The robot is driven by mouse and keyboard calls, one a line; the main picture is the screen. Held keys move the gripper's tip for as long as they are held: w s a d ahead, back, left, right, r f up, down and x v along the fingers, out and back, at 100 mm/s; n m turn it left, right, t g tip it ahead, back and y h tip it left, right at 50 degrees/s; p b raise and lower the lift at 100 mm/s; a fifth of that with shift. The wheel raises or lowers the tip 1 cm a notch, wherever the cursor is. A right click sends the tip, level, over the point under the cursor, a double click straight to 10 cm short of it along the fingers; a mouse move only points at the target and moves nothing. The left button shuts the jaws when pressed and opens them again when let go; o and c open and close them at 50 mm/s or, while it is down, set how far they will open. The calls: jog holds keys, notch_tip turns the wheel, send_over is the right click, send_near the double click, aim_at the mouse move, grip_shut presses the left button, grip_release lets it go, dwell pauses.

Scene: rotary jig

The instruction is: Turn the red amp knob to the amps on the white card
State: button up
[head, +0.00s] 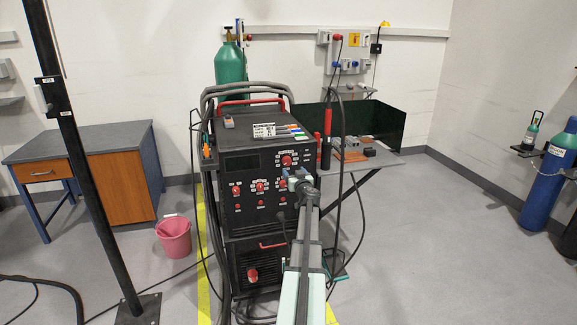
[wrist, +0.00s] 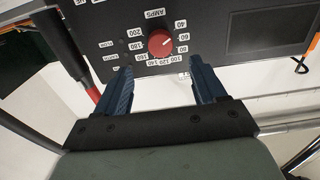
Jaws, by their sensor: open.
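The red amp knob (wrist: 160,43) sits on the black panel, ringed by numbers from 40 to 200 under the word AMPS. A faint pale mark on it seems to point near 60, though it is small. In the head view the knob (head: 287,160) is at the panel's upper right. My gripper (wrist: 160,78) is open and empty, its two blue fingers spread on either side of the knob's line, short of it and apart from it. My gripper (head: 292,180) covers part of the panel just below the knob. The white card (head: 264,130) lies on the machine's top; its writing is too small to read.
Other red knobs (head: 260,187) sit lower on the same panel, close to my gripper. A dark display (head: 240,164) is left of the amp knob. Coloured strips (head: 290,129) lie beside the card. Cables hang at both sides of the machine. A workbench (head: 380,160) stands behind right.

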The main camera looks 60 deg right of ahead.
aim_at(288, 162)
jog(key=x, duration=0.8)
jog(key=shift+w+d, duration=0.2)
jog(key=shift+w, duration=0.05)
jog(key=shift+c, duration=0.5)
jog(key=c, duration=0.9)
jog(key=shift+c, duration=0.2)
